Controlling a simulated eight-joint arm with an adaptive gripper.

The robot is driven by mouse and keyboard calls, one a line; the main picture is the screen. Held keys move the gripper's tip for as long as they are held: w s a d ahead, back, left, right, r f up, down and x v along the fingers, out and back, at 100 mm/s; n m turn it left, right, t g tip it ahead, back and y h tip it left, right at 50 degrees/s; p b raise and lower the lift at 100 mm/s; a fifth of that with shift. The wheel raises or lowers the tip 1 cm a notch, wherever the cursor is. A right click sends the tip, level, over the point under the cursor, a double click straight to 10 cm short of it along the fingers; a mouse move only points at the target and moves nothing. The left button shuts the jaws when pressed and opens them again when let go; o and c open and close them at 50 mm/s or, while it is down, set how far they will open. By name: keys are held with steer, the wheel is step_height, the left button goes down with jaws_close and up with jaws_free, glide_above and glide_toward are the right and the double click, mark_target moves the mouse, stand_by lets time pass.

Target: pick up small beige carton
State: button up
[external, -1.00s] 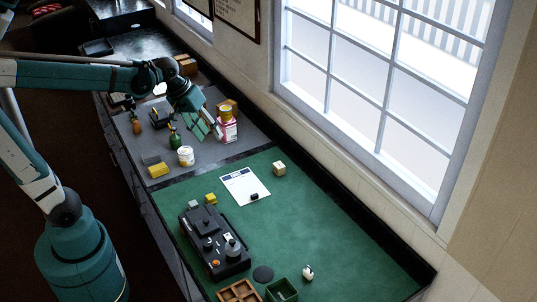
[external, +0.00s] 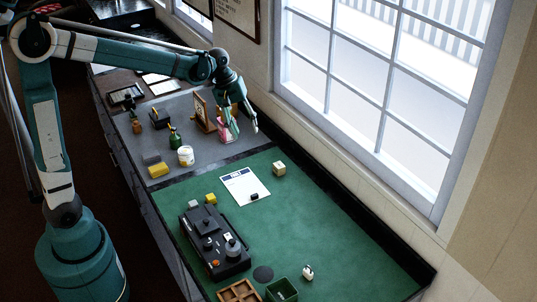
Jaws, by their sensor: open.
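A small beige carton (external: 279,168) sits on the green mat, near its far edge and below the window. My gripper (external: 243,130) is open, with its fingers pointing down, above and to the left of the carton in the picture. It is apart from the carton. The fingers partly cover a pink and white box (external: 226,135) on the grey mat; whether they touch it I cannot tell.
A white sheet (external: 244,186) with a small dark object lies left of the carton. A black device (external: 214,243) stands at the green mat's left. A green bottle (external: 175,138) and a white tub (external: 186,156) stand on the grey mat. Right of the carton is clear.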

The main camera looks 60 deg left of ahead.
steer(key=w+a+f+n+g+h, duration=0.1)
steer(key=w+a+f+n, duration=0.25)
steer(key=w+f, duration=0.65)
steer(key=n+g+h, duration=0.1)
steer(key=n+g, duration=0.1)
steer(key=n, duration=0.2)
glide_toward(279, 165)
step_height(279, 165, down, 3)
steer(key=shift+s+d+r+m+b, duration=0.15)
steer(key=shift+d+m+b, duration=0.1)
steer(key=shift+b, duration=0.1)
steer(key=shift+x, duration=1.25)
steer(key=shift+d, duration=0.1)
steer(key=shift+p+x, duration=0.3)
steer(key=shift+x, duration=2.25)
steer(key=shift+d, duration=0.1)
